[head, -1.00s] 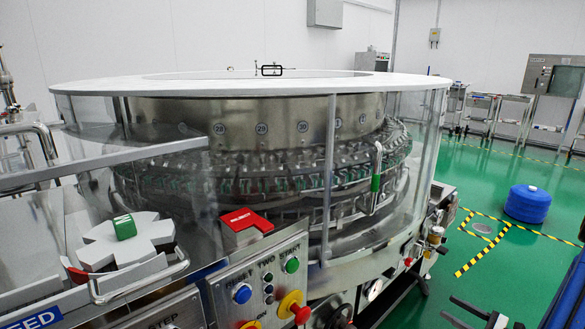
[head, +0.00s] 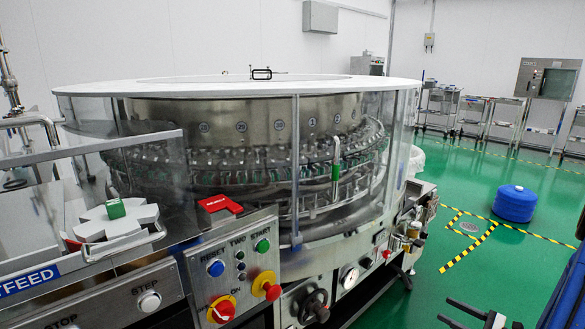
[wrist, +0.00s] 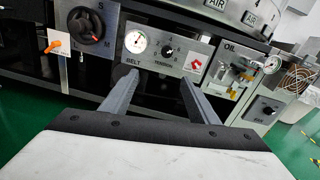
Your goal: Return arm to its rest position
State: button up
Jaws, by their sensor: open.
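My gripper (wrist: 160,79) shows in the wrist view with its two grey fingers apart and nothing between them. Past the fingertips is the lower front panel of the rotary washer, with a dial marked belt tension (wrist: 168,52) and a round gauge (wrist: 136,41). In the head view my gripper (head: 446,310) shows only partly at the bottom right edge, over the green floor and apart from the washer. The large round washer (head: 245,110), with clear guards and a white top rim, fills the left and middle.
The control panel (head: 238,265) with buttons and red-yellow stop knobs juts out at the washer's front. A blue drum (head: 515,203) stands on the green floor near striped tape. Steel carts (head: 492,118) line the back wall. Floor right of the washer is mostly clear.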

jog(key=s+a+r+n+g, duration=0.4)
jog(key=a+r+n+g, duration=0.3)
jog(key=a, duration=0.5)
jog(key=s+a+r+n+g, duration=0.45)
jog(key=a+r+n, duration=0.25)
jog(key=a+r, duration=0.3)
jog(key=s+a+r+n+t+h, duration=0.1)
jog(key=s+a+r+n+h, duration=0.1)
jog(key=s+r+n+h, duration=0.3)
jog(key=s+a+r+n+t+h, duration=0.2)
jog(key=s+r+n+h, duration=0.4)
jog(key=s, duration=0.6)
jog(key=shift+s+a+n+h, duration=0.3)
jog(key=shift+a+n, duration=0.4)
jog(key=shift+a, duration=0.15)
jog(key=shift+r, duration=0.1)
dwell(1.2)
